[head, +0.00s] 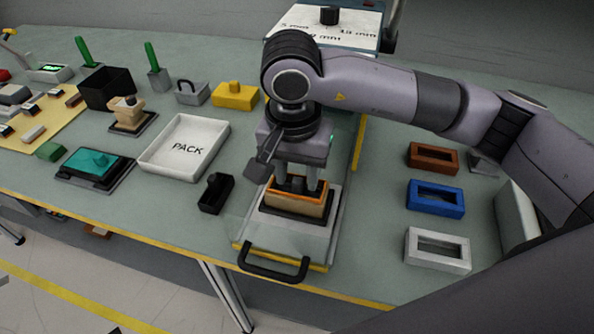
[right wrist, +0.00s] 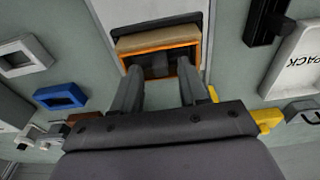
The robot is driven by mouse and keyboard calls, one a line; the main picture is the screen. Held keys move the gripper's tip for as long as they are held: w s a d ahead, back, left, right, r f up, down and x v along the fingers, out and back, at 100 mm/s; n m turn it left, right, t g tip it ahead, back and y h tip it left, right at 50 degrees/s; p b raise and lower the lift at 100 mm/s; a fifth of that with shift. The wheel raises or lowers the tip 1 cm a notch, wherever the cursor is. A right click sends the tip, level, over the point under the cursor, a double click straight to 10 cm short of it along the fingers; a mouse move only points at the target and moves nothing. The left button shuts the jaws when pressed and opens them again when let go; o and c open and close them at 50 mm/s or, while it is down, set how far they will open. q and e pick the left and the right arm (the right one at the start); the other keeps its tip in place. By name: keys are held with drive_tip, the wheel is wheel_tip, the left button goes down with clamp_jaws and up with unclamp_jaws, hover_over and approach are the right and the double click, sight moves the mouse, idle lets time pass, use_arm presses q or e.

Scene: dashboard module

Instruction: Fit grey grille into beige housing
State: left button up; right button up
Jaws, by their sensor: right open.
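The beige housing (head: 293,205) sits on a pale slide plate (head: 318,240) with a black handle, near the table's front edge. An orange rim runs round its top. In the right wrist view the beige housing (right wrist: 155,38) shows a dark grey piece (right wrist: 160,66) inside its orange rim; I cannot tell whether this is the grille, or how deep it sits. My right gripper (head: 293,190) points down over the housing with its fingers apart. In the right wrist view the open gripper (right wrist: 161,75) has its fingertips at the housing's orange rim. My left gripper is out of view.
Brown (head: 433,158), blue (head: 435,198) and light grey (head: 437,250) rectangular frames lie to the right. Left stand a black holder (head: 215,193), a white PACK tray (head: 185,147) and a teal block (head: 98,163). Bare table lies between the slide plate and the frames.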

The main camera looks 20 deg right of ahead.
wheel_tip(320, 180, up, 11)
drive_tip(key=s, duration=0.1)
drive_tip(key=shift+a+r+b, duration=0.2)
drive_tip(key=shift+a+b, duration=0.15)
drive_tip(key=shift+a, duration=0.05)
